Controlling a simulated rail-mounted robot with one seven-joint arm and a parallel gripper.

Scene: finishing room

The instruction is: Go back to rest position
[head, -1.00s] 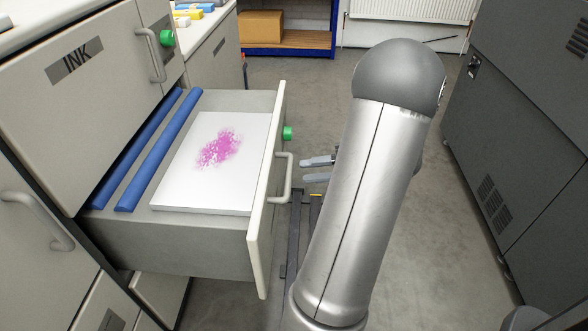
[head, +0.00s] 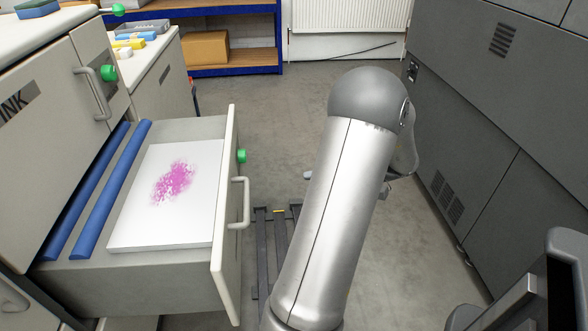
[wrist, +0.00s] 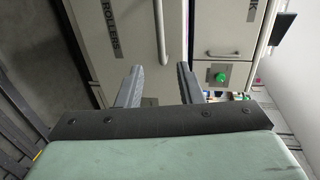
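My gripper (wrist: 158,84) shows in the wrist view with its two dark fingers apart and nothing between them. In the head view my arm hides most of it; only a small tip (head: 308,175) shows left of the arm, clear of the drawer handle (head: 240,203). The drawer (head: 140,277) stands pulled out on the left. In it lie a white sheet or slab (head: 195,215) with a pink blotch and two blue rollers (head: 112,187).
A grey machine (head: 470,130) stands on the right, with a dark screen-like object (head: 565,270) in front. A blue-framed shelf (head: 235,70) with a cardboard box (head: 201,48) is at the back. Cabinet fronts, one marked ROLLERS (wrist: 105,30), face the wrist view.

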